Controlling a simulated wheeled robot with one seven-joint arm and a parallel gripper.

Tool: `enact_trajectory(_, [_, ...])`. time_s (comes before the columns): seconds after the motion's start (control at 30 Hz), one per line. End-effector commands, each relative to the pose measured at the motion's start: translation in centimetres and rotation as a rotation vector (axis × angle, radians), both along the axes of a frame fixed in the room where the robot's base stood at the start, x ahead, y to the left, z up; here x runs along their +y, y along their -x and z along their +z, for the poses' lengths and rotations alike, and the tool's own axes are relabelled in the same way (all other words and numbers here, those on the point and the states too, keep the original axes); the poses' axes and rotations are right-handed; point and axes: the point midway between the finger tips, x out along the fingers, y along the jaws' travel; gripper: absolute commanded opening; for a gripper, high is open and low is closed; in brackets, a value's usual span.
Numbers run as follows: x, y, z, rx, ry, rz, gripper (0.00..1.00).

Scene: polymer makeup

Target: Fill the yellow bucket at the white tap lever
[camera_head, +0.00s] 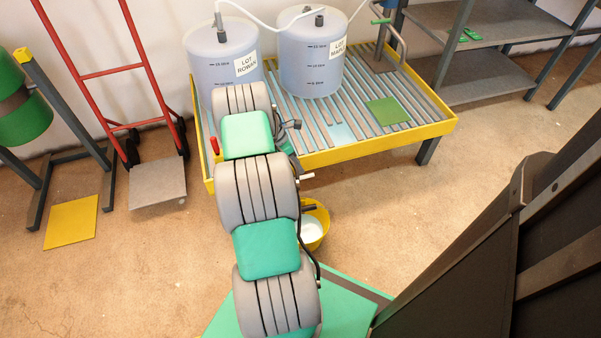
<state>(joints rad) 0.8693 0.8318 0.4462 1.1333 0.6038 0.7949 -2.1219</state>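The yellow bucket (325,216) stands below the front edge of the yellow-rimmed rack, partly hidden behind my arm. A pale white patch shows inside it; I cannot tell whether this is liquid or the bucket's bottom. A small fitting with a pale end (307,176) sticks out beside my arm above the bucket; I cannot tell whether it is the white tap lever. A dark piece also shows at the bucket's rim. My arm of grey and green links covers the area left of the bucket. My gripper is not visible, and its hold on anything is hidden.
Two translucent drums, the left one (208,75) and the right one (312,65), stand on the slatted rack (385,137). A red hand truck (112,72) and a green drum (22,112) stand left. Grey shelves (490,75) stand right. Floor right of the bucket is clear.

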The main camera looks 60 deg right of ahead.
Motion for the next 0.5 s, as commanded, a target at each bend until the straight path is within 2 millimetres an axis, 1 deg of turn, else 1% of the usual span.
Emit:
enact_trajectory(0.03, [-0.1,0.5,-1.5,0.001,-0.002,-0.001,0.36])
enact_trajectory(0.1, [-0.3,1.1,-2.8,0.001,-0.002,-0.002,0.36])
enact_trajectory(0.2, [-0.6,1.7,-4.1,0.0,0.0,-0.002,0.36])
enact_trajectory(0.3, [-0.7,2.0,-4.5,-0.001,0.002,-0.002,0.36])
enact_trajectory(0.5, [-0.8,2.1,-4.4,-0.001,0.001,-0.004,0.36])
